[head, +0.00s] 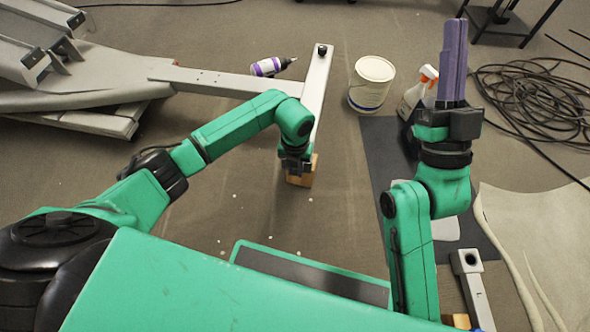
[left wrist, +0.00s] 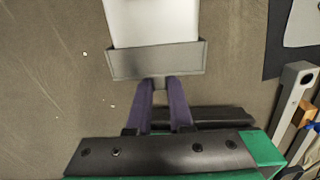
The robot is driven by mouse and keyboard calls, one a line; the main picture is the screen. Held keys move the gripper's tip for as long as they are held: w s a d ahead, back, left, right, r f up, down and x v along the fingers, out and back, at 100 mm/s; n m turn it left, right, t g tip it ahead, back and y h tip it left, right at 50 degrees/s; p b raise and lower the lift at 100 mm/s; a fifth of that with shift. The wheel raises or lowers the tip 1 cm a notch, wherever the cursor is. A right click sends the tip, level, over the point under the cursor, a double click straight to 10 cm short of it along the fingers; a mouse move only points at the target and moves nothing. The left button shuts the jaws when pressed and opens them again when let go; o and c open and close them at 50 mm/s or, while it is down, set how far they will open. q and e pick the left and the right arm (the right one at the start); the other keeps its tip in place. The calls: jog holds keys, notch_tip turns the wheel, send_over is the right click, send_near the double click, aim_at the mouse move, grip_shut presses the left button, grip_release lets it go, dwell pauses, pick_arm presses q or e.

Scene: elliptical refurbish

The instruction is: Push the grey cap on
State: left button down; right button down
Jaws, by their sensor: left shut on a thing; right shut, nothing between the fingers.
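The grey cap (left wrist: 157,62) is a wide, shallow piece at the end of the pale grey bar (left wrist: 150,22) in the left wrist view. The bar's end sits within the cap's outline; how deep it goes inside is hidden. My left gripper (left wrist: 164,86) is shut on the cap's near side with its purple fingers. In the head view, my left gripper (head: 296,158) is at the near end of the bar (head: 318,85), and my arm hides the cap. My right gripper (head: 453,50) is shut and empty, pointing up at the right.
A wooden block (head: 302,175) stands under the bar's near end. A white bucket (head: 371,82), a spray bottle (head: 418,92) and a purple-white bottle (head: 267,66) stand or lie beyond. Coiled black cable (head: 540,100) lies right. A loose grey part (head: 470,285) lies at lower right.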

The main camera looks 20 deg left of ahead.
pick_arm(q)
jog(key=shift+w, duration=0.4)
dwell(0.3)
jog(key=c, duration=0.7)
grip_release()
jog(key=shift+c, duration=0.2)
